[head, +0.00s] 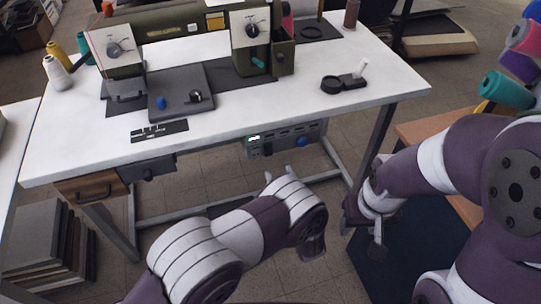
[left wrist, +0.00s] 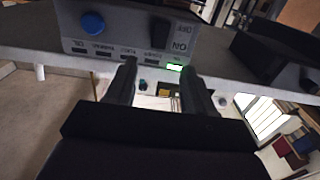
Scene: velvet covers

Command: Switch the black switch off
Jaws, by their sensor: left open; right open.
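The black switch (left wrist: 160,32) is a dark rocker on a grey control box (left wrist: 205,48), beside ON and OFF labels that appear upside down in the left wrist view. A green light (left wrist: 174,67) glows on the box's edge. In the head view the control box (head: 287,138) hangs under the table; its switch is too small to tell. My left gripper (left wrist: 160,76) is open and empty, its two dark fingers pointing at the box just below the switch. In the head view my arm mostly hides it. My right gripper (head: 362,237) is open, low and right of the table.
A blue button (left wrist: 93,23) sits beside the switch. The white table (head: 330,95) overhangs the box and carries a sewing machine (head: 180,25). A wooden drawer (head: 92,188) hangs at the left, and a table leg (head: 375,135) stands at the right.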

